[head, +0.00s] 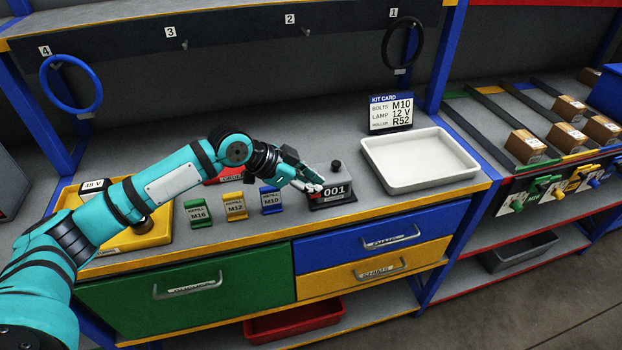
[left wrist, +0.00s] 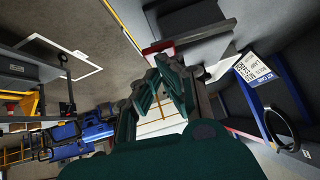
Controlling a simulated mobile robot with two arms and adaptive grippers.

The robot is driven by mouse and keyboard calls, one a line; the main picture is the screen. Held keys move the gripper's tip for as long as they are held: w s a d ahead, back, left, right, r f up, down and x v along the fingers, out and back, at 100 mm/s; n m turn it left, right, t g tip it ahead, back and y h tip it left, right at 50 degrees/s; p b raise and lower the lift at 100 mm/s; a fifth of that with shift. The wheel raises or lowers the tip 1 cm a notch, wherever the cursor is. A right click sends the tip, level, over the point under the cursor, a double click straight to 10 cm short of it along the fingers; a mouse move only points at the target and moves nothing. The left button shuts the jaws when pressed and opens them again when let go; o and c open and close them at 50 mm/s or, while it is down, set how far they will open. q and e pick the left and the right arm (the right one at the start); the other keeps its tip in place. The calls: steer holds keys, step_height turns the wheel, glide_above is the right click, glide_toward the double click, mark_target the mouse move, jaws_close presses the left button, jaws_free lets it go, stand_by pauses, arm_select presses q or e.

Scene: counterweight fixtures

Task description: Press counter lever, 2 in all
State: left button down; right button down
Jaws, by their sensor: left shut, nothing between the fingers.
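The counter (head: 335,191) is a small dark box on the workbench with a white "001" on its face. A black round knob (head: 336,166) stands up at its back; I cannot tell whether this is the lever's end. My left gripper (head: 314,187) reaches in from the left and is shut and empty. Its fingertips are at the left side of the counter and hide part of it; I cannot tell whether they touch. Its fingers also show in the left wrist view (left wrist: 165,88). My right gripper is not in view.
A white tray (head: 372,171) stands right of the counter, with a kit card (head: 390,115) behind it. Green, yellow and blue refill cards (head: 235,207) stand to the left, near a yellow bin (head: 158,237). Rings hang from the rail above. The bench behind the counter is clear.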

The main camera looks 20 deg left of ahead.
arm_select(q)
steer(key=shift+s+d+f+m+t+y, duration=0.15)
steer(key=shift+s+f+m+t, duration=0.1)
steer(key=shift+f, duration=0.15)
steer(key=shift+s+d+f+m+t+y, duration=0.1)
steer(key=shift+f+m+t+y, duration=0.05)
steer(key=shift+f+t, duration=0.15)
steer(key=shift+s+f+p, duration=0.1)
steer(key=shift+f+p, duration=0.4)
steer(key=shift+p, duration=0.05)
steer(key=shift+r, duration=0.1)
